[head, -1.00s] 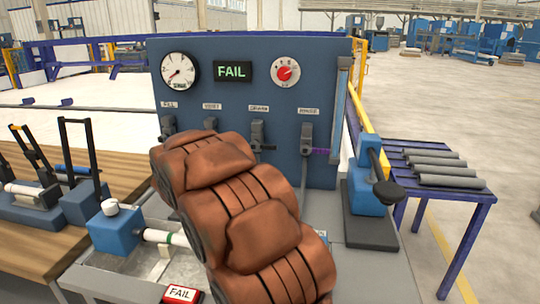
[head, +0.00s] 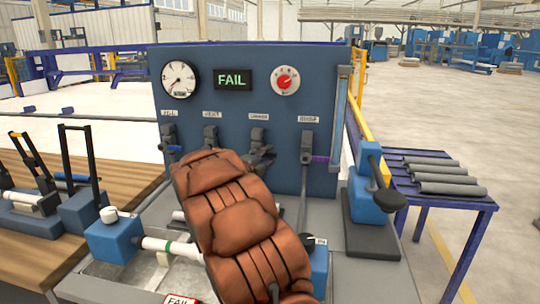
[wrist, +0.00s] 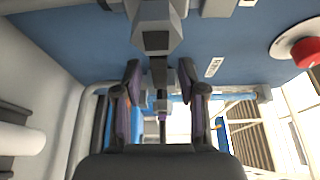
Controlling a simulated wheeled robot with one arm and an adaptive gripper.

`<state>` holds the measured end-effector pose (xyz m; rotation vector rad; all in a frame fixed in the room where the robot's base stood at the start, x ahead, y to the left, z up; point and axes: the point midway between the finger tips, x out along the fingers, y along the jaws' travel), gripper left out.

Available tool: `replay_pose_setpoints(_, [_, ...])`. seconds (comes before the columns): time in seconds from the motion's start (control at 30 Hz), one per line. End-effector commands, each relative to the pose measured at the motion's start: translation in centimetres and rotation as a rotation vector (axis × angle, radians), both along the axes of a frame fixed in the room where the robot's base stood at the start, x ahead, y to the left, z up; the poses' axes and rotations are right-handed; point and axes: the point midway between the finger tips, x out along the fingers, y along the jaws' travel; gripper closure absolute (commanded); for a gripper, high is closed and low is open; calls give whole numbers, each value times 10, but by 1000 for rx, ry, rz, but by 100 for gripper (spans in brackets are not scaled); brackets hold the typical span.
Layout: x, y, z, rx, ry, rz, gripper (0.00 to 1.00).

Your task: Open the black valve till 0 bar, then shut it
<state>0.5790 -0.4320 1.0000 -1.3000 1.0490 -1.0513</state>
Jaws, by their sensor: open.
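The blue panel carries a row of dark valves. The third valve (head: 258,136), counted from the left, is partly hidden at its lower end by my gripper (head: 262,157), so I cannot tell its handle colour. In the wrist view, my two fingers (wrist: 162,95) stand apart. A dark valve body (wrist: 155,30) is in front of them, and a valve with a purple handle (wrist: 162,130) shows between them, apparently farther off. I cannot tell whether the fingers touch any handle. The white gauge (head: 179,79) has its needle at the lower left.
The fourth valve (head: 307,146), with a purple handle, is right of my gripper. A blue-handled first valve (head: 169,137) is at the left. A FAIL display (head: 233,79) and red dial (head: 285,81) are above. A blue clamp (head: 368,200) stands right; grey pipes (head: 445,175) lie beyond.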

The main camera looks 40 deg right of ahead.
Motion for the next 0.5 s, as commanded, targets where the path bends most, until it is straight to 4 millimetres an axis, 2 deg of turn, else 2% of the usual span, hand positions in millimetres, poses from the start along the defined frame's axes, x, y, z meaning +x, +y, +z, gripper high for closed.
replay_pose_setpoints(0.2, [2, -13, -1, -2, 3, -1, 59])
replay_pose_setpoints(0.5, [3, -15, -1, -1, 3, 0, 59])
